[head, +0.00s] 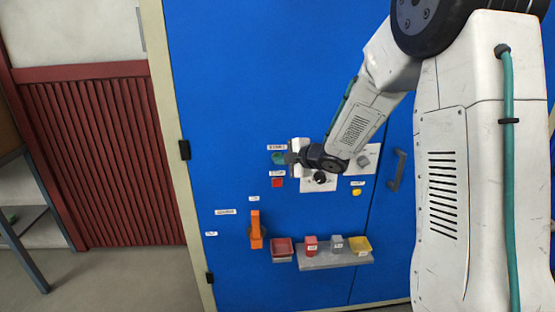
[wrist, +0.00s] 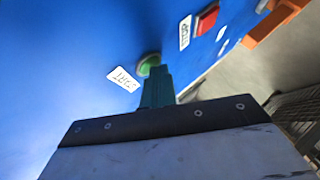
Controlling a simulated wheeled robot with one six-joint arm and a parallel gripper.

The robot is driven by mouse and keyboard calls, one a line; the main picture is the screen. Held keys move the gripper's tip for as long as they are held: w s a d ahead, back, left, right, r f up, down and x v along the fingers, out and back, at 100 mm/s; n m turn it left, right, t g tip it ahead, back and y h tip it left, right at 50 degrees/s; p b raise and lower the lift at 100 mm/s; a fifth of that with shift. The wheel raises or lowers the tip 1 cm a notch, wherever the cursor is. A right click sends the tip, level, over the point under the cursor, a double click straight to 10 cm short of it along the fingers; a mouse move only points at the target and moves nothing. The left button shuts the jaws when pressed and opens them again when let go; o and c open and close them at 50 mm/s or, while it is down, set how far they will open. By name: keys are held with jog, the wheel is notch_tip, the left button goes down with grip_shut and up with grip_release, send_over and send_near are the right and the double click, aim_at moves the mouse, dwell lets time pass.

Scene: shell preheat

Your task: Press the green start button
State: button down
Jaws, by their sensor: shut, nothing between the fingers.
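The green start button (head: 278,157) is on the blue panel, at the upper left of the group of controls in the head view. In the wrist view the green button (wrist: 149,63) shows just beyond the fingertips, beside a white START label (wrist: 124,78). My gripper (head: 291,158) is shut and empty, with its tips at the right side of the button in the head view. In the wrist view my gripper (wrist: 156,72) covers the button's lower part. I cannot tell whether the tips touch it or how far it is pressed in.
A red stop button (head: 277,182) is just below the green one. An orange lever (head: 256,230) is lower left. A grey shelf (head: 325,262) carries small red, grey and yellow containers. A dark door handle (head: 397,170) is to the right. The floor at lower left is clear.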

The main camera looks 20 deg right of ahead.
jog(key=shift+s, duration=0.15)
jog(key=shift+s+a, duration=0.25)
jog(key=shift+s, duration=0.4)
jog(key=shift+s+a, duration=0.25)
jog(key=shift+s, duration=0.55)
jog(key=shift+s+a, duration=0.2)
jog(key=shift+s, duration=0.65)
jog(key=shift+s+a, duration=0.25)
jog(key=shift+s, duration=0.55)
